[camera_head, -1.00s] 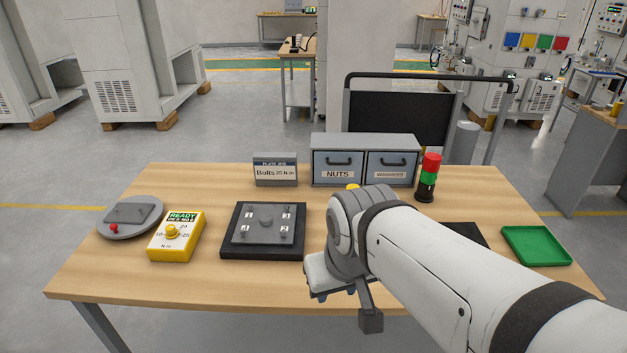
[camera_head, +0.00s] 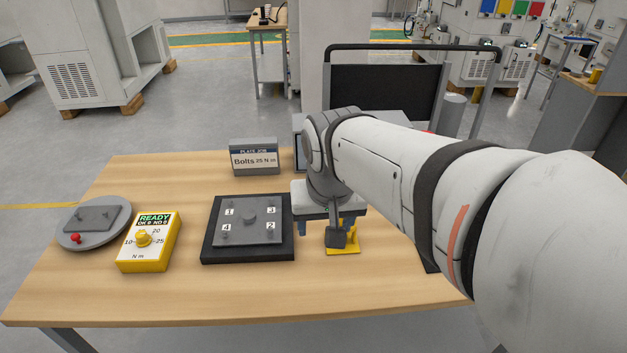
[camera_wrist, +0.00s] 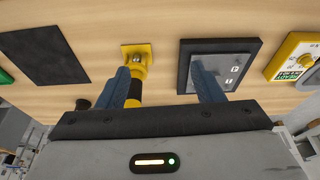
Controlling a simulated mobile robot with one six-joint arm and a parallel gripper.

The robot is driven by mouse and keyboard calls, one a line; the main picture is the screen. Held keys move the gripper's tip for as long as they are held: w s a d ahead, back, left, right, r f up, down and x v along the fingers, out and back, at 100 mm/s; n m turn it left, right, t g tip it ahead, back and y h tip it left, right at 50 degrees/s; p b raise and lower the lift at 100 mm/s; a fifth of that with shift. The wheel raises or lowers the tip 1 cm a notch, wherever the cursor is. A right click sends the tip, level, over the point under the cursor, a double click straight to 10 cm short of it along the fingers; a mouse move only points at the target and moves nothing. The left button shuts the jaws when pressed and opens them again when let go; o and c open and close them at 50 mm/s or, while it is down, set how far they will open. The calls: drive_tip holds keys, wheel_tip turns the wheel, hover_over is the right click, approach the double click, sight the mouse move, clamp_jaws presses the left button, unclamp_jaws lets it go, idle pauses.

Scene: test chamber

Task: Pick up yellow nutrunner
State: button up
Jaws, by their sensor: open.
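The yellow nutrunner (camera_wrist: 144,58) shows in the wrist view with a yellow foot, a yellow neck and a black band lower in the picture. It lies, in that picture, between my two blue fingers, close beside the left one. Contact cannot be told. My gripper (camera_wrist: 161,70) is open, and its right finger overlaps the edge of the dark plate fixture. In the head view only the nutrunner's yellow foot (camera_head: 346,249) and a bit above it show. My gripper (camera_head: 325,228) and wrist hide the rest.
The black plate fixture (camera_head: 208,247) stands just left of my gripper. Further left are a yellow torque box (camera_head: 150,262) and a round grey turntable (camera_head: 121,226). A bolts sign (camera_head: 253,143) stands behind. A black mat (camera_wrist: 43,54) lies beyond the nutrunner.

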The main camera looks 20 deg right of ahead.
drive_tip(key=w+d+m+b, duration=0.1)
drive_tip(key=w+d+m, duration=0.2)
drive_tip(key=w, duration=0.1)
drive_tip(key=w+d+f+m+g+h+b, duration=0.1)
drive_tip(key=w+d+m+b, duration=0.1)
drive_tip(key=w+d+m, duration=0.1)
drive_tip(key=w+d+f+m+h+b, duration=0.1)
drive_tip(key=w+d+m, duration=0.2)
drive_tip(key=w, duration=0.4)
drive_tip(key=shift+w+d+f+g, duration=0.1)
drive_tip(key=shift+w+d+g, duration=0.05)
drive_tip(key=shift+d, duration=0.3)
drive_tip(key=shift+w+d+f+g, duration=0.1)
drive_tip(key=shift+d+g, duration=0.05)
drive_tip(key=shift+d, duration=0.25)
drive_tip(key=x, duration=0.7)
drive_tip(key=shift+p, duration=0.45)
drive_tip(key=shift+w, duration=0.1)
drive_tip(key=c, duration=1.3)
